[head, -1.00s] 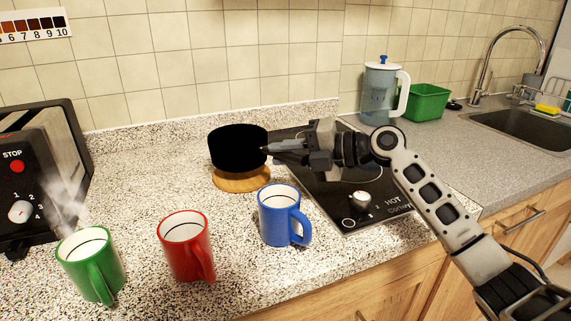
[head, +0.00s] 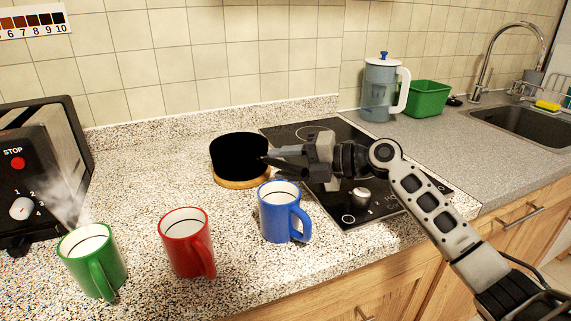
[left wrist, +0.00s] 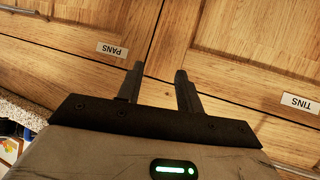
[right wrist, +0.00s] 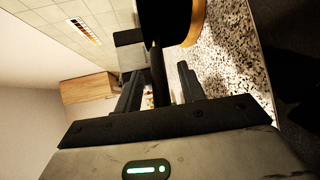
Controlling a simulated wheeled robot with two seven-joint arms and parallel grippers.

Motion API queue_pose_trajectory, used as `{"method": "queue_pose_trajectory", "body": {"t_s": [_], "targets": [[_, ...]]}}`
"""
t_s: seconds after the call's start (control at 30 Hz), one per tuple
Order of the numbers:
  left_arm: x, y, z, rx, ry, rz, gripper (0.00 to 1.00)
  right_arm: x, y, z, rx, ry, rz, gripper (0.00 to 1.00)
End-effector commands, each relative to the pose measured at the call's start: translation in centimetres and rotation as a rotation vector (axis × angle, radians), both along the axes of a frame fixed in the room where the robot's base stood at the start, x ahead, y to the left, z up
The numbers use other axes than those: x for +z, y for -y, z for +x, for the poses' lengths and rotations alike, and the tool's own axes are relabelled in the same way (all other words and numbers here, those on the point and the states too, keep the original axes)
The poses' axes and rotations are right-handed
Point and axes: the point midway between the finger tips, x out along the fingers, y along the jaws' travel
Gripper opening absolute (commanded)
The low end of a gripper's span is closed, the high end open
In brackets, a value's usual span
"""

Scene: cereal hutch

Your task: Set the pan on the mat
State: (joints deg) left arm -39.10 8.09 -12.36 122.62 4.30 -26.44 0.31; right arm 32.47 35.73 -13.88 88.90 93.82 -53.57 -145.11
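The black pan (head: 239,156) sits upright on the round wooden mat (head: 241,184), whose front rim shows below it. Its dark handle points right toward my right gripper (head: 275,157). In the right wrist view the handle (right wrist: 157,75) lies between the two spread fingers of my right gripper (right wrist: 162,80), with gaps visible beside it. The pan (right wrist: 165,20) and the mat's edge (right wrist: 195,25) show at the top there. My left gripper (left wrist: 159,70) is open and empty, in front of the wooden cabinet doors, and out of the head view.
Blue (head: 279,212), red (head: 184,243) and green (head: 90,262) mugs stand in front of the pan. A black hob (head: 350,215) lies under my right gripper. A toaster (head: 35,180) is at left; a jug (head: 380,90) and green tub (head: 427,98) stand at back right.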

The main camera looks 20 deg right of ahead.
Motion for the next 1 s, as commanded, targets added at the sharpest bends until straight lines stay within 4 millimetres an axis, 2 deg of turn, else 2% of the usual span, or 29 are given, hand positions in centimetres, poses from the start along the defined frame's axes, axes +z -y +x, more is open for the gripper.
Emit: {"method": "queue_pose_trajectory", "body": {"t_s": [0.1, 0.13, 0.4, 0.63, 0.8, 1.0], "targets": [[1.0, -0.1, 0.0, -0.001, 0.000, 0.008, 0.36, 0.7, 0.0, 0.0, 0.000, -0.002, 0.001, 0.40], [0.6, -0.1, 0.0, -0.002, -0.001, 0.013, 0.36, 0.5, 0.3, -0.1, -0.002, -0.002, 0.000, 0.40], [-1.2, 0.1, 0.0, 0.002, -0.002, -0.012, 0.36, 1.2, 4.7, -3.6, -0.002, -0.001, -0.004, 0.40], [-1.0, 0.3, 0.1, 0.006, 0.014, -0.035, 0.36, 2.2, 8.0, -6.1, -0.001, -0.002, -0.001, 0.40], [-1.0, 0.4, 0.0, 0.009, 0.012, -0.047, 0.36, 2.7, 9.1, -7.0, 0.001, -0.001, -0.001, 0.40], [-0.8, 0.4, 0.0, 0.011, 0.015, -0.049, 0.36, 3.0, 9.3, -7.2, 0.001, -0.001, 0.001, 0.40]]}}
